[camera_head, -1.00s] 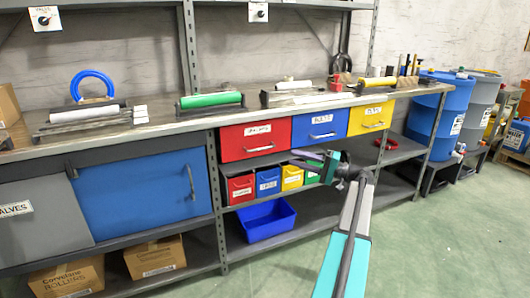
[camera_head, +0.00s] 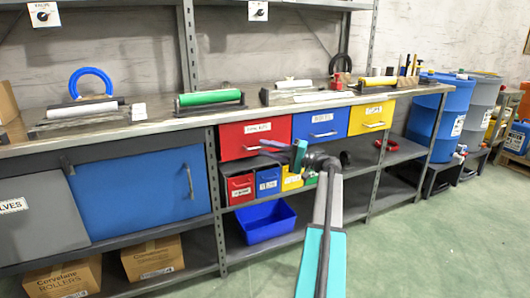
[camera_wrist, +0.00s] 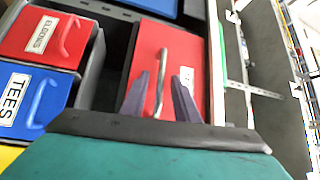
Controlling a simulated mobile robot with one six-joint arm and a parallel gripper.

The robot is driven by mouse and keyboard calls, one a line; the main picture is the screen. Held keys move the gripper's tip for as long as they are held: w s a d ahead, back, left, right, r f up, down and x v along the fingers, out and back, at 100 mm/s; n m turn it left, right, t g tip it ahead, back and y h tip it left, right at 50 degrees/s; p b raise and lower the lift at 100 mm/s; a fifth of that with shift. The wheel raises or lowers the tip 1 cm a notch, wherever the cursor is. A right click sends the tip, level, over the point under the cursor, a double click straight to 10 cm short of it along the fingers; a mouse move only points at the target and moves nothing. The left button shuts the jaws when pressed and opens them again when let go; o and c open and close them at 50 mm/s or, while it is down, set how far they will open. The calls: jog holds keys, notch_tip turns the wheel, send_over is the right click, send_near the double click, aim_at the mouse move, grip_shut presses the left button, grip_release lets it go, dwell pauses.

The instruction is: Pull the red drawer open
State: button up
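The red drawer (camera_head: 236,140) sits under the worktop, left of a blue and a yellow drawer, and its front looks flush with theirs. It also shows in the wrist view (camera_wrist: 188,58), with a pale label and a metal bar handle (camera_wrist: 161,75). My gripper (camera_head: 271,147) is at the drawer's front, towards its right side, and partly covers the handle in the head view. In the wrist view its two dark fingers (camera_wrist: 160,97) stand apart, one on each side of the handle, with gaps showing. Whether a finger touches the handle is unclear.
Small red (camera_head: 239,188), blue and yellow bins stand on the shelf below the drawers. A blue open crate (camera_head: 265,222) is on the lower shelf. Rollers and tools lie on the worktop (camera_head: 160,124). The green floor on the right (camera_head: 430,240) is clear.

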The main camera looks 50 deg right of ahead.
jog(key=shift+w+a, duration=0.1)
jog(key=shift+w, duration=0.2)
jog(key=shift+r, duration=0.1)
grip_shut()
jog(key=shift+s+a, duration=0.1)
jog(key=shift+a, duration=0.1)
